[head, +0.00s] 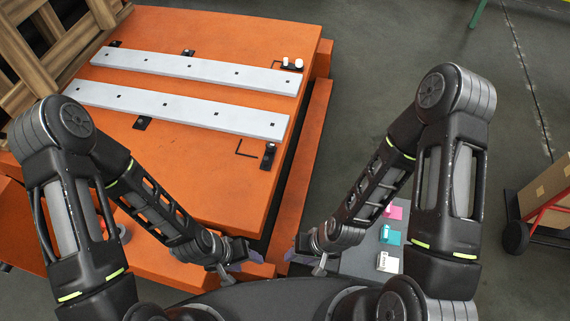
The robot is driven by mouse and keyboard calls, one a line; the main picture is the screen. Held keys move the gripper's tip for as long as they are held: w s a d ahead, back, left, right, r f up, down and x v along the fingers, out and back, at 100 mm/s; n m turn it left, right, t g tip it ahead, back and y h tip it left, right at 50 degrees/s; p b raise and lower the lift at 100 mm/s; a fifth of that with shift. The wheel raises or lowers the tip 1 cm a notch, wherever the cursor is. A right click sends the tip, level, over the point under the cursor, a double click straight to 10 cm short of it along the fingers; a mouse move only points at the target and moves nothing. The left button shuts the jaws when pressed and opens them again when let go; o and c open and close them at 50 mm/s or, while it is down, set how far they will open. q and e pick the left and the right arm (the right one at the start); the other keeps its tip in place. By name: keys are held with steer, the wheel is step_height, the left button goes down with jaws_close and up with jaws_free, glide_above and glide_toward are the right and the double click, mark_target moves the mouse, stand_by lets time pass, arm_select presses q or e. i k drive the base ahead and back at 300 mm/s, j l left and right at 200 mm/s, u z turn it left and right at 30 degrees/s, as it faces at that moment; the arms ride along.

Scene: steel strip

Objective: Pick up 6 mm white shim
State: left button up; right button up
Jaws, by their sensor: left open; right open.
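A white shim (384,262) lies on a grey surface (359,262) at the lower right, nearest me in a row with a teal piece (390,236) and a pink piece (393,212). Its marking is too small to read. My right gripper (314,268) is open and empty, to the left of the white shim and apart from it. My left gripper (240,268) is open and empty, further left near the orange table's front edge.
Two long pale steel strips (190,67) (175,107) lie on the orange table (200,150). A hex key (245,149), dark clamps (268,156) and small white cylinders (298,63) are near its right edge. A wooden crate (35,45) stands left; a cart with boxes (545,205) stands right.

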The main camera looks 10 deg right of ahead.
mark_target(389, 262)
steer(key=z, duration=1.75)
steer(key=k+z, duration=0.15)
steer(key=z, duration=0.3)
steer(key=k+j+z, duration=0.1)
steer(key=z, duration=0.35)
steer(key=k+z, duration=0.15)
steer(key=z, duration=0.3)
